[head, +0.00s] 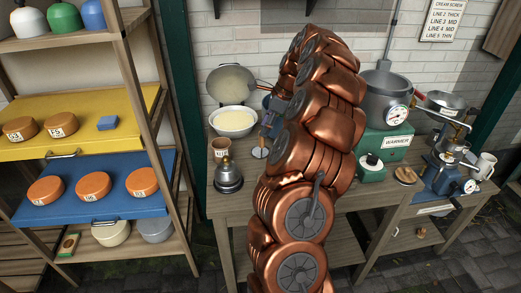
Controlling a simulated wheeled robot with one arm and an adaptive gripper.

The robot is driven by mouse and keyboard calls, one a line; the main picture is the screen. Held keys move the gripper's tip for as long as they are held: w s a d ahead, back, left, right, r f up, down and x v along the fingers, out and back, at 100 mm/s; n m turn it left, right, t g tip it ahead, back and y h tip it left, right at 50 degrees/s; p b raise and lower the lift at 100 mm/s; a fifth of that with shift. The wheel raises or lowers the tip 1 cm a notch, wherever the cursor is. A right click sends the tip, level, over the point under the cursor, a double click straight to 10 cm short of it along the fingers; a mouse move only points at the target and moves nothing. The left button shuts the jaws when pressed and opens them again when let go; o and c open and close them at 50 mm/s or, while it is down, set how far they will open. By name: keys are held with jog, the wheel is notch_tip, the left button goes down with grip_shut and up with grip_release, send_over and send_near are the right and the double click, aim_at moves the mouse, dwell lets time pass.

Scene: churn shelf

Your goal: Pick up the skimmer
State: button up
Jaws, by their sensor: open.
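A round, shallow grey-green metal disc (231,86), which looks like the skimmer, stands near the wall behind a white bowl, with a thin brownish handle running right toward my arm. I cannot be sure it is the skimmer. My gripper (266,130) is open, small in view at the left side of my copper arm, just right of the bowl. A small pale disc (259,152) shows right below the gripper; I cannot tell what it belongs to. My arm hides the middle of the bench.
The wooden bench (228,203) holds a cream-filled bowl (234,121), a brown cup (221,148) and a dark metal weight-like object (228,178). A grey pot (386,94) sits on a green warmer (388,143) at right. A shelf rack (176,135) with cheeses stands left.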

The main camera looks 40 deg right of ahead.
aim_at(262, 146)
jog(key=p+x, duration=0.1)
jog(key=x, duration=0.3)
grip_shut()
dwell(0.4)
